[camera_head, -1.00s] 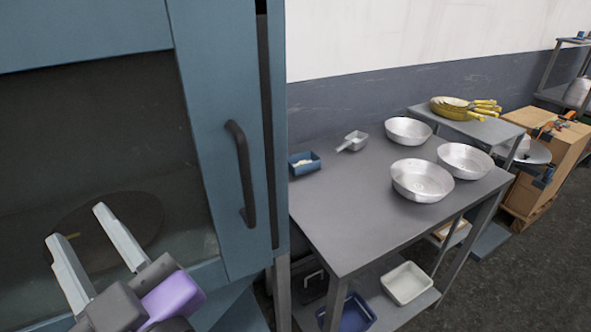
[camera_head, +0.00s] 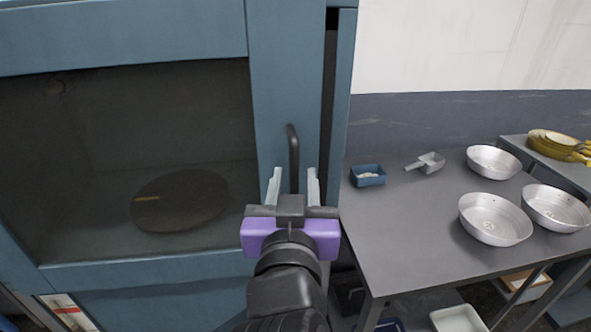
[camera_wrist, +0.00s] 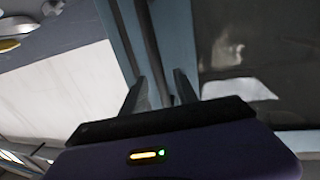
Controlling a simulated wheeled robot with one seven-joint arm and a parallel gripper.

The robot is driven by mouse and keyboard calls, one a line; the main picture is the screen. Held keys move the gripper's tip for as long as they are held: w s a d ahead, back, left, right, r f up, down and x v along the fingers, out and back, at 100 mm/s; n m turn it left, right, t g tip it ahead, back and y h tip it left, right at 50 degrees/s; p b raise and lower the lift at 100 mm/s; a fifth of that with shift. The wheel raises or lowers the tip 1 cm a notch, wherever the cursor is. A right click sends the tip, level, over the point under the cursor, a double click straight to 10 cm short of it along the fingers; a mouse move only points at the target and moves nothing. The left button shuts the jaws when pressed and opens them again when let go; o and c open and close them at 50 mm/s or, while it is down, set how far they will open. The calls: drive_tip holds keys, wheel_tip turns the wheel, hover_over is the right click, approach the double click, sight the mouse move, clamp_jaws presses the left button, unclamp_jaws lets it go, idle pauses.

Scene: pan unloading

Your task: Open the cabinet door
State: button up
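The cabinet has a blue door (camera_head: 285,60) with a large dark glass pane, and the door looks closed. A dark vertical bar handle (camera_head: 293,145) is on the right part of the door frame. My gripper (camera_head: 294,174) is open in front of the door. Its two pale fingers point at the door, one on each side of the handle's lower part in the head view. The gripper's body hides the handle's lower end. In the wrist view the fingers (camera_wrist: 160,85) are apart with a dark bar between them. I cannot tell whether they touch the handle.
A round dark plate (camera_head: 180,200) shows behind the glass. A grey metal table (camera_head: 400,235) stands close on the right, with a blue box (camera_head: 368,176), a scoop (camera_head: 428,162) and metal bowls (camera_head: 494,218). A smaller table with yellow items (camera_head: 555,146) is farther right.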

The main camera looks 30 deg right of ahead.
drive_tip(key=shift+x, duration=0.9)
clamp_jaws()
idle(0.8)
